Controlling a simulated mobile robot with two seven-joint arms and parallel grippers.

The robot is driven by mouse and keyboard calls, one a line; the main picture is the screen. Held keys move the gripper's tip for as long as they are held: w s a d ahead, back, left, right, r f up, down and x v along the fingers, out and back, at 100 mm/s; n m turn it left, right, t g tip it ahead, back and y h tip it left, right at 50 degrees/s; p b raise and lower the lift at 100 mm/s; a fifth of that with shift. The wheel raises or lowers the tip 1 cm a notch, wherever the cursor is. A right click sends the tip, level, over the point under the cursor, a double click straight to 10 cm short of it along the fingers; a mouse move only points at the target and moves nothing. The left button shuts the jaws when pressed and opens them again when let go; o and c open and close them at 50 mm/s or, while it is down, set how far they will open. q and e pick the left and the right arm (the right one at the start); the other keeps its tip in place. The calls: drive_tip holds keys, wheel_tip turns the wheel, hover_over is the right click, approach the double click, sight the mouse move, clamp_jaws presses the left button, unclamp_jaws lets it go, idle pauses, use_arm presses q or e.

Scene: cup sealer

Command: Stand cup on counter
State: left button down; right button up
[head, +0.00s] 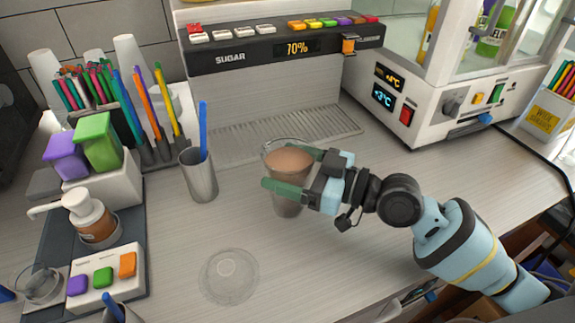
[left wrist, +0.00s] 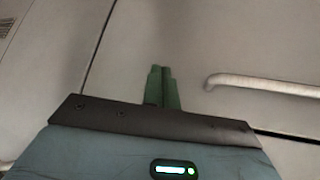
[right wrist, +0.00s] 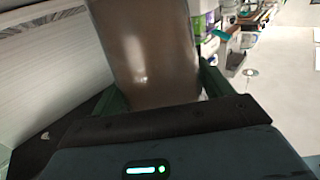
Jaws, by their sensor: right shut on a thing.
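A clear cup (head: 287,160) filled with a brown drink is between the green fingers of my right gripper (head: 291,169), in the middle of the head view. The right gripper is shut on it, and the cup looks upright. Its lower end is over or on the grey counter (head: 330,245); I cannot tell if it touches. In the right wrist view the brown cup (right wrist: 145,50) fills the space between the fingers. My left gripper (left wrist: 161,72) shows only in the left wrist view, its green fingers together and empty, in front of pale panels.
A clear round lid (head: 229,275) lies on the counter at the front. A metal tumbler (head: 199,176) with a blue stick stands left of the cup. The sugar dispenser (head: 285,48) with its drip grate (head: 290,132) is behind. The counter right of the lid is clear.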

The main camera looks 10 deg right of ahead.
drive_tip(key=shift+d, duration=0.1)
drive_tip(key=o, duration=1)
drive_tip(key=shift+f, duration=0.15)
drive_tip(key=o, duration=0.4)
drive_tip(key=shift+r, duration=0.2)
use_arm(q)
drive_tip(key=s+f+g+b, duration=0.1)
drive_tip(key=s+f+b, duration=0.2)
drive_tip(key=f+b, duration=0.3)
drive_tip(key=shift+d+f+b, duration=0.2)
drive_tip(key=shift+f+b, duration=0.1)
drive_tip(key=shift+f, duration=0.3)
use_arm(e)
drive_tip(key=v, duration=1.2)
use_arm(q)
drive_tip(key=shift+r, duration=0.1)
